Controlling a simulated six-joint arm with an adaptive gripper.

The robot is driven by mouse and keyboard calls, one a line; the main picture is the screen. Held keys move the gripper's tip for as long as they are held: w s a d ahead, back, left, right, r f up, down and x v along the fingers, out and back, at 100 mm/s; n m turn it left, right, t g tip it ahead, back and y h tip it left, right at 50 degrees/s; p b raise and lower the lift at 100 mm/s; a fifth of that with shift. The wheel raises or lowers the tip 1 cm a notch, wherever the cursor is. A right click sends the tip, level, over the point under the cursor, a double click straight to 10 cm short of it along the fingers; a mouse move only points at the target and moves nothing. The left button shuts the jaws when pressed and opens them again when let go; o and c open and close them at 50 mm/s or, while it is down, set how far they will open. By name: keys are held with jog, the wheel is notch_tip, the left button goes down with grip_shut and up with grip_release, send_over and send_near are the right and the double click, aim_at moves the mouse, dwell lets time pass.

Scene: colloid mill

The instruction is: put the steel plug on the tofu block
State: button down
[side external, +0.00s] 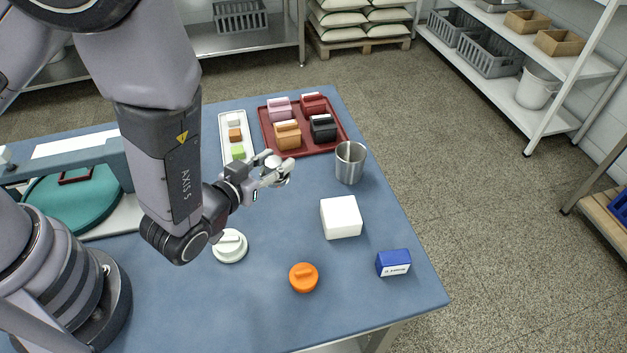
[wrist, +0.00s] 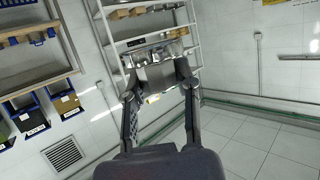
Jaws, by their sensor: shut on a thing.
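My gripper (side external: 272,176) is shut on the steel plug (side external: 281,172), a small round metal piece at the fingertips. The arm points the gripper sideways, and the plug appears above the table, left of the steel cup. In the wrist view my gripper's fingers (wrist: 158,82) hold the grey plug (wrist: 160,75) between their tips. The tofu block (side external: 341,217), a plain white block, sits on the blue table to the lower right of the plug, apart from it. Nothing lies on its top.
A steel cup (side external: 349,161) stands behind the tofu block. A blue box (side external: 393,263), an orange plug (side external: 303,278) and a white plug (side external: 230,246) are nearer. A red tray (side external: 341,127) and white tray (side external: 225,127) hold small blocks at the back. Bare table surrounds the tofu block.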

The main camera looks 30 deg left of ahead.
aim_at(341, 210)
jog(key=shift+s+a+r, duration=0.25)
jog(key=shift+s+a, duration=0.1)
jog(key=shift+s, duration=0.15)
jog(key=w+d+f+m+h, duration=0.1)
jog(key=w+d+f+h, duration=0.1)
jog(key=d, duration=0.1)
jog(key=w+d+f+m+h, duration=0.2)
jog(key=w+d+f, duration=0.1)
jog(key=w+d+f+m+g+h, duration=0.1)
jog(key=w+d+f, duration=0.1)
jog(key=w+d, duration=0.1)
jog(key=shift+w+d+f+m+h, duration=0.25)
jog(key=shift+d+f+m+h, duration=0.05)
jog(key=shift+f+h, duration=0.1)
jog(key=shift+f, duration=2.2)
jog(key=shift+f, duration=0.15)
jog(key=c, duration=0.8)
grip_release()
